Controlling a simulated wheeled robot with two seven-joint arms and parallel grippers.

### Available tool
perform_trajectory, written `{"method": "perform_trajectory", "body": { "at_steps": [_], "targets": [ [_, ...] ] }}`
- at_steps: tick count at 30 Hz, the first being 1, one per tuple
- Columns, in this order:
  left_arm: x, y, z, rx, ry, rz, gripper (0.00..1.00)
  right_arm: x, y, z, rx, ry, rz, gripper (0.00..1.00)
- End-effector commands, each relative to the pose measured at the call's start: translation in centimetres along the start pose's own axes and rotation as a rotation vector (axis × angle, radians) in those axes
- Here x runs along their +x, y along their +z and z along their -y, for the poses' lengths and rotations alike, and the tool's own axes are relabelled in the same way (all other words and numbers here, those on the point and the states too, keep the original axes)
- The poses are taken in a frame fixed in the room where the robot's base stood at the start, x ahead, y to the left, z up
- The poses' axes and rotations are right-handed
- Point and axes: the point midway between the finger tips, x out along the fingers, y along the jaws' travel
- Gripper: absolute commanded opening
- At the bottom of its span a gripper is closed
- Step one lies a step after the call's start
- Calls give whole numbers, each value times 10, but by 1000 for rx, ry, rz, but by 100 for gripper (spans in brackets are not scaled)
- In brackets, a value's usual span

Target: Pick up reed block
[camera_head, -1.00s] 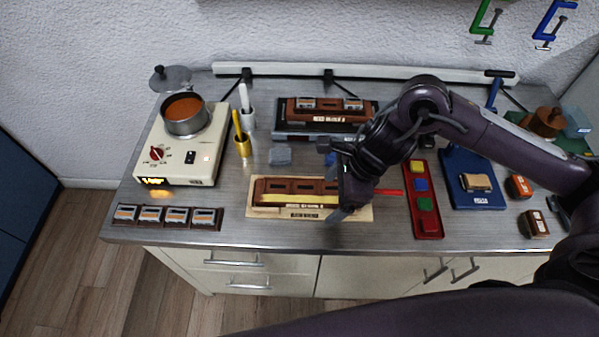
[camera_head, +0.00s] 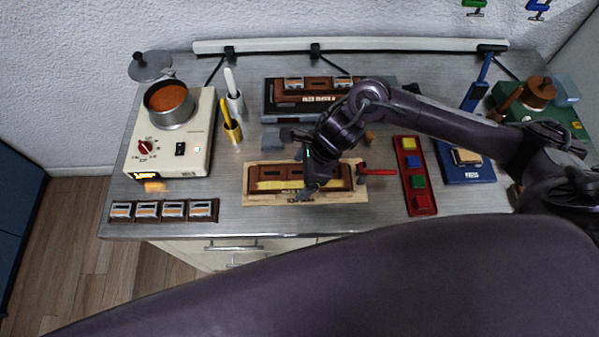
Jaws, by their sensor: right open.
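Several small blocks with metal and orange faces, which look like reed blocks (camera_head: 173,209), sit in a row in a dark rack at the table's front left. Two similar blocks (camera_head: 293,83) sit on a brown and black unit at the back. A brown slotted holder with a yellow strip (camera_head: 270,185) lies on a pale wooden board (camera_head: 255,200) at front centre. My right gripper (camera_head: 311,187) is open, pointing down over the middle of this holder and hiding part of it. I cannot tell whether it touches the holder. My left gripper is not in view.
A cream heater (camera_head: 200,130) with a pot (camera_head: 169,104) stands at left, beside pen-like tools in cups (camera_head: 233,132). A red-handled tool (camera_head: 378,172) lies right of the board, near a red tray (camera_head: 420,204) of coloured blocks. Table between rack and board is clear.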

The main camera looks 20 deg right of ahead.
Motion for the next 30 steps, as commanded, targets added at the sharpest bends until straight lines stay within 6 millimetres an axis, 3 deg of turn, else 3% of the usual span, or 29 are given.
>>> {"method": "perform_trajectory", "body": {
  "at_steps": [3, 7, 19, 30],
  "targets": [
    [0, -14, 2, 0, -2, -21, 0, 2, -1, 0, 0, -1, -1, 85],
    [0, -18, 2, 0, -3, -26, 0, 2, -1, 0, 0, -1, -1, 83],
    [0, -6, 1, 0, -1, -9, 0, 1, 0, 0, 0, -1, 0, 30],
    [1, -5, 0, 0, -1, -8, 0, -4, 3, 1, -2, -2, 4, 29]
  ]
}}
